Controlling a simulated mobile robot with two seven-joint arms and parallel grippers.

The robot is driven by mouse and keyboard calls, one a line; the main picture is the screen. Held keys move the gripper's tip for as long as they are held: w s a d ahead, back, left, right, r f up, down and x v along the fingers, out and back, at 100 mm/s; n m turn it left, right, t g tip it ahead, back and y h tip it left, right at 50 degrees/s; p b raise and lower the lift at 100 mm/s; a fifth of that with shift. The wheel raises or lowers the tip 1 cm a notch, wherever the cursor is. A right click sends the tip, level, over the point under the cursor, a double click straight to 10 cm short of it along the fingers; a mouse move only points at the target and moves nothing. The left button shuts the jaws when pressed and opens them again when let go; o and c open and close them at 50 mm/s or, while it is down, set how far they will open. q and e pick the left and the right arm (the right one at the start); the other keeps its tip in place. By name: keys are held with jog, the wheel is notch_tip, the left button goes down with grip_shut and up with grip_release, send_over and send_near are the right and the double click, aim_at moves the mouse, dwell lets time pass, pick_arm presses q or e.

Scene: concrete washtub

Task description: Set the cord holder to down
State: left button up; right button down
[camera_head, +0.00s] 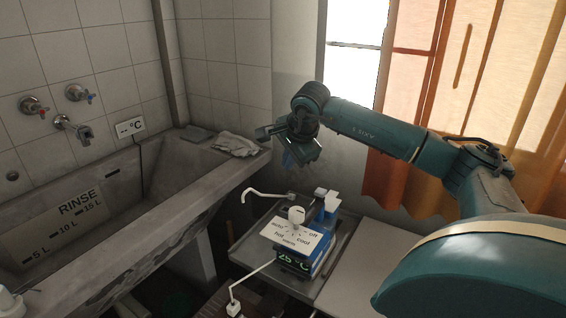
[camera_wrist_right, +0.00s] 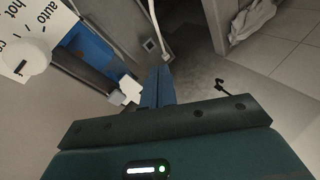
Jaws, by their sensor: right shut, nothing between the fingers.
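A white rod with a curled end (camera_head: 262,193) sticks out to the left behind the dial box; it looks like the cord holder, though I cannot be sure. A pale rod (camera_wrist_right: 150,28) also shows at the top of the right wrist view. The blue box (camera_head: 318,262) has a white top plate with a round dial and a lit display reading about 25 °C. My right gripper (camera_head: 288,161) is above and behind the box, apart from it. Its blue fingers (camera_wrist_right: 158,87) are shut and empty. My left gripper is not in view.
The concrete washtub (camera_head: 215,187) fills the left, with a grey cloth (camera_head: 235,144) on its rim and taps above. A second white rod (camera_head: 252,275) rises at the box's front left. A grey table (camera_head: 368,268) is clear right of the box. Orange curtains hang behind.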

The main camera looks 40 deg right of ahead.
jog(key=w+a+f, duration=0.1)
jog(key=w+f, duration=0.4)
jog(key=f, duration=0.5)
jog(key=shift+a, duration=0.2)
jog(key=shift+w, duration=0.1)
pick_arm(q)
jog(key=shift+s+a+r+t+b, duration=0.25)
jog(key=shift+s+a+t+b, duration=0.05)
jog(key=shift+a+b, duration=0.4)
pick_arm(e)
jog(key=shift+s+a+f, duration=0.2)
jog(key=shift+a+f, duration=0.6)
jog(key=shift+f, duration=0.2)
jog(key=shift+r, duration=0.1)
pick_arm(q)
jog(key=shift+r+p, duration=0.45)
jog(key=shift+p, duration=0.15)
pick_arm(e)
jog(key=shift+r, duration=0.75)
